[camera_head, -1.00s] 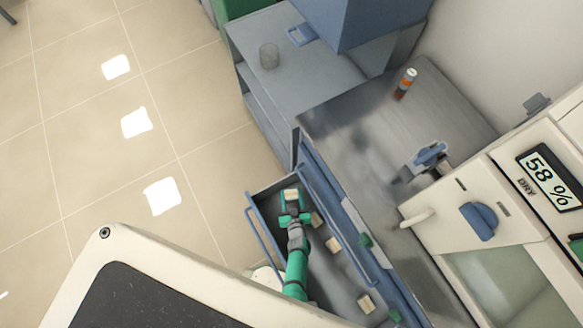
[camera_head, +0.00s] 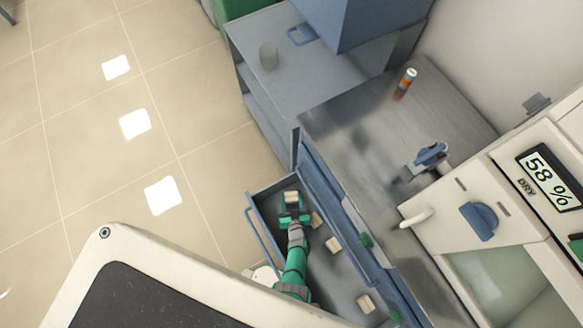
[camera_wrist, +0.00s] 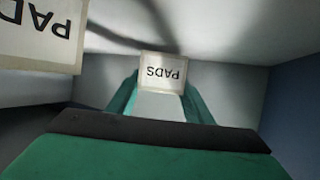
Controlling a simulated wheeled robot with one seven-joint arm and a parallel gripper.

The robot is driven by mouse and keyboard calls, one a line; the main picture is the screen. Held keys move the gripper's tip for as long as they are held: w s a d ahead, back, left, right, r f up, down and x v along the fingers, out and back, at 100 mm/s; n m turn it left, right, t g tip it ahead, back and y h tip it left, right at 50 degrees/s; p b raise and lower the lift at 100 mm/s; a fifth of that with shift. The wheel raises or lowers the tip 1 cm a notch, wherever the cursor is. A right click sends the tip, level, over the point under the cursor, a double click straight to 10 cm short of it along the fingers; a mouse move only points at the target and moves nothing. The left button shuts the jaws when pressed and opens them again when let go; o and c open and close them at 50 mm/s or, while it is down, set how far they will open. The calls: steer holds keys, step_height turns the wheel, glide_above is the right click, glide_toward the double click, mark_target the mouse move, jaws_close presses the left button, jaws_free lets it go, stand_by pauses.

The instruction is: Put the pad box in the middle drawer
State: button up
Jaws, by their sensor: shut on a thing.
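A pale pad box (camera_head: 291,197) is between the fingers of my gripper (camera_head: 291,205), at the far end of an open drawer (camera_head: 268,207). In the wrist view this box (camera_wrist: 163,68) shows an upside-down "PADS" label, and the green fingers of my gripper (camera_wrist: 158,88) close on its two sides. Light drawer walls surround it. Another labelled box (camera_wrist: 35,35) is close at upper left in that view. Whether the held box touches the drawer floor cannot be told. Which drawer level this is cannot be told either.
More pale boxes lie in the drawer beside my arm: one (camera_head: 317,219) near the gripper, others (camera_head: 333,245) (camera_head: 366,304) farther along.

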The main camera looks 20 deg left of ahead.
steer(key=shift+f, duration=0.15)
steer(key=o, duration=1)
steer(key=shift+o, duration=0.2)
